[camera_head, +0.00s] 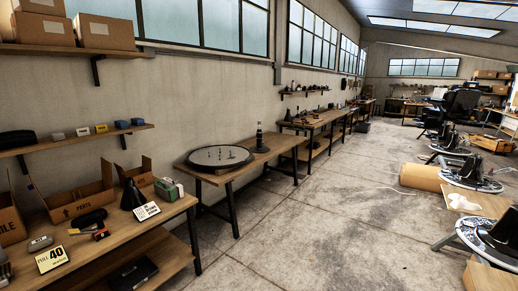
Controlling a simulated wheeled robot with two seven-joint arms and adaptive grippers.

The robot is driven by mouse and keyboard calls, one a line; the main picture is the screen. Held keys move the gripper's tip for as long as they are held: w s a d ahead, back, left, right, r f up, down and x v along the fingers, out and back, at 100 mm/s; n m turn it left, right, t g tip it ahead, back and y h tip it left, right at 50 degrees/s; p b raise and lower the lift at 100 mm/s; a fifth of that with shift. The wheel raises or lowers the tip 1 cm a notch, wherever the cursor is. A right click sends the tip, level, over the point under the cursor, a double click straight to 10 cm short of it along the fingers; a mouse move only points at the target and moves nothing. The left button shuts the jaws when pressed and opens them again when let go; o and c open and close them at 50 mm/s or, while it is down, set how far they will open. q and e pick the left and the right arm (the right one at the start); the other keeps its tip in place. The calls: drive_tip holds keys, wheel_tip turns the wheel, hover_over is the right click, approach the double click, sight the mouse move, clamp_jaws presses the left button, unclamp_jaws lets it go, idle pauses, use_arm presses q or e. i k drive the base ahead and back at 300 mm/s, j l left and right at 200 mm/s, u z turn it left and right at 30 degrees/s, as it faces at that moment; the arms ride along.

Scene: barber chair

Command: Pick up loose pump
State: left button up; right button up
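A dark upright pump-like piece (260,140) with a narrow stem and wider foot stands on a wooden workbench (209,178) at mid-left. I cannot tell for certain that it is the loose pump. A round base plate (220,157) with a dark rim and pale face lies on the same bench, just left of the dark piece. A black cone-shaped part (131,195) stands on the nearer bench, behind a white sign. Neither of my grippers shows in this view.
The near bench (128,233) holds open cardboard boxes (78,191), a yellow "PULL 40" card (52,258) and small tools. Shelves hang on the left wall. The concrete floor (310,225) is clear in the middle. Chair bases (470,175) and cardboard stand at right.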

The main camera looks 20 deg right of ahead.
sight(259, 148)
drive_tip(key=i+l+z, duration=0.4)
drive_tip(key=i+z, duration=0.4)
drive_tip(key=i, duration=0.2)
drive_tip(key=i+l+z, duration=0.1)
drive_tip(key=i+z, duration=0.15)
drive_tip(key=i, duration=3.25)
drive_tip(key=i+u, duration=0.2)
drive_tip(key=i, duration=0.25)
drive_tip(key=i+l+u, duration=0.2)
drive_tip(key=i, duration=0.2)
drive_tip(key=i+u, duration=0.25)
drive_tip(key=i, duration=0.15)
